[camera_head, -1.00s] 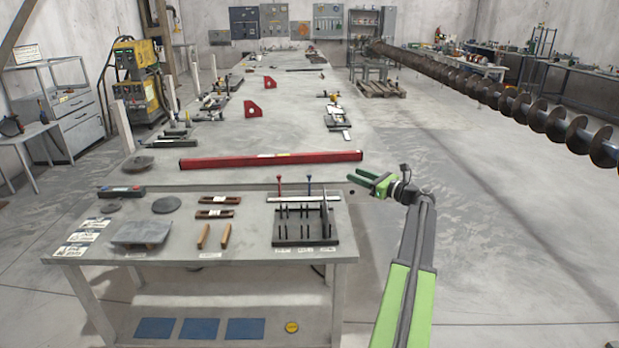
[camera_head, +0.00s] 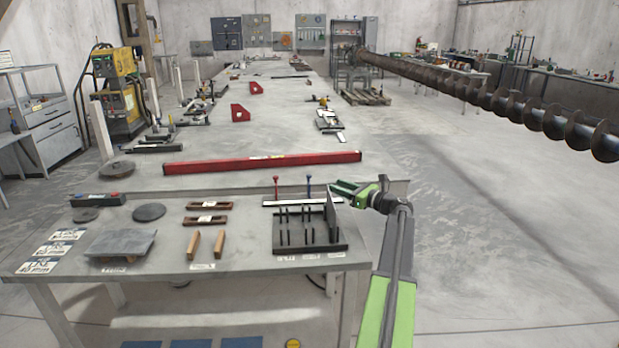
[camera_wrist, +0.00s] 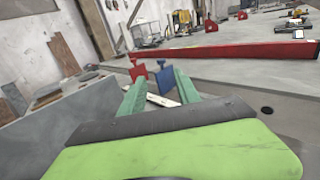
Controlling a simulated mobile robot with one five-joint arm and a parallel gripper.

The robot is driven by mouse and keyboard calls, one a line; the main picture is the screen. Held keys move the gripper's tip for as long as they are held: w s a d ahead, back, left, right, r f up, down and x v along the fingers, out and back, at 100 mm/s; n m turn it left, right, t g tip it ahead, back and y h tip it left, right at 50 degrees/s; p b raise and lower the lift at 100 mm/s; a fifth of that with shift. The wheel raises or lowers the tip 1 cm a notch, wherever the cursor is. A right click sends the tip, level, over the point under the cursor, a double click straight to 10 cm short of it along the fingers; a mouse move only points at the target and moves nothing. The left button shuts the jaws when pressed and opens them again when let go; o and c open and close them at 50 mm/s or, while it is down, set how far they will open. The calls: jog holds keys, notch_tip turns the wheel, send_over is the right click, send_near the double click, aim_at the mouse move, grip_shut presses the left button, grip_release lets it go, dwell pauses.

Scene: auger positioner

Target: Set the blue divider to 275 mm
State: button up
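The blue divider (camera_head: 308,186) stands upright on a pale scale bar (camera_head: 290,202) at the back right of the near table. A red divider (camera_head: 276,186) stands on the same bar to its left. In the wrist view, the blue divider (camera_wrist: 165,79) shows between my fingertips but beyond them, and the red divider (camera_wrist: 137,72) is left of it. My gripper (camera_head: 334,188) is open and empty, just right of the blue divider, apparently not touching it. The scale's markings are too small to read.
A dark rack with upright plates (camera_head: 305,236) stands in front of the scale bar, close to my gripper. A long red beam (camera_head: 262,162) lies behind it on the long table. Open floor is to the right.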

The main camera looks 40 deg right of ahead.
aim_at(309, 176)
jog(key=w, duration=0.9)
jog(key=w+a, duration=0.1)
jog(key=w, duration=0.4)
jog(key=shift+c, duration=0.3)
grip_shut()
jog(key=shift+a, duration=0.1)
dwell(0.5)
